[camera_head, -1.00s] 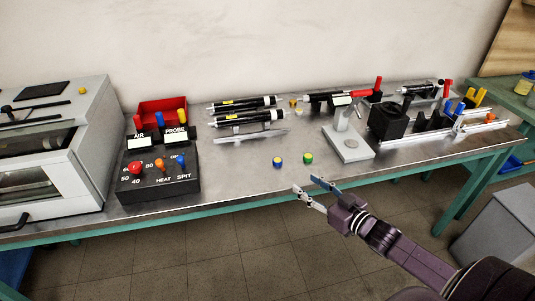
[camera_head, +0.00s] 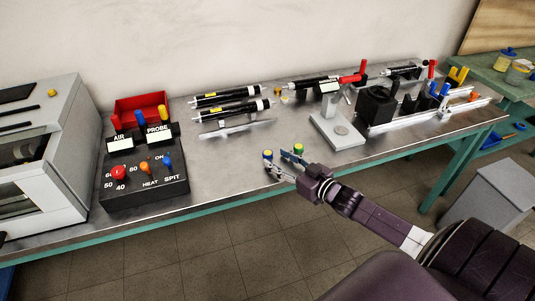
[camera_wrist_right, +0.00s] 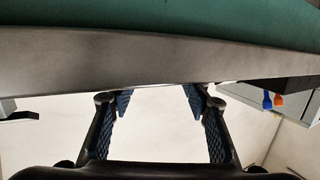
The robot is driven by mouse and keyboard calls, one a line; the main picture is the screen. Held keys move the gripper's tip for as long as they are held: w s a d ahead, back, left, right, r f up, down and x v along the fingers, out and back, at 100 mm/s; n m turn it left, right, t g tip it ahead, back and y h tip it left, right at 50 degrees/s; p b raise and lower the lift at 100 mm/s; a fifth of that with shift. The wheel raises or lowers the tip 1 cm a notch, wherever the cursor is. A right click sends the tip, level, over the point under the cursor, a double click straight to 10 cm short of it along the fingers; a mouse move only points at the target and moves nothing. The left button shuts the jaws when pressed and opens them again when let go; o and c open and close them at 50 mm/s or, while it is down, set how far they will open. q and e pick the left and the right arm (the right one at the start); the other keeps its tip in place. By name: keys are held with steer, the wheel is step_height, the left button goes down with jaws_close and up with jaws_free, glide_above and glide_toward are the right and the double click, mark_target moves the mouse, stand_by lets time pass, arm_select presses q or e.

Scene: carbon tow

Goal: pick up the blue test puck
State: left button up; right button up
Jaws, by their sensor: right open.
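The blue test puck (camera_head: 267,154), a small blue cylinder with a yellow top, stands on the metal bench near its front edge. A similar green puck (camera_head: 298,149) with a yellow top stands just to its right. My right gripper (camera_head: 279,163) is open, its fingers pointing toward the two pucks from the front right. One finger is just below the blue puck in the picture; the other lies between the two pucks. I cannot tell whether either finger touches a puck. In the right wrist view the gripper (camera_wrist_right: 158,98) is open, and no puck shows between its fingers. My left gripper is not in view.
A black control box (camera_head: 144,180) with knobs stands to the left, beside a white oven (camera_head: 42,150). Black cylindrical tools (camera_head: 228,102) lie behind the pucks. A grey stand (camera_head: 335,128) is at the right. The bench top left of the blue puck is clear.

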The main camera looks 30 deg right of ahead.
mark_target(268, 153)
steer(key=shift+x, duration=1.6)
steer(key=c, duration=0.9)
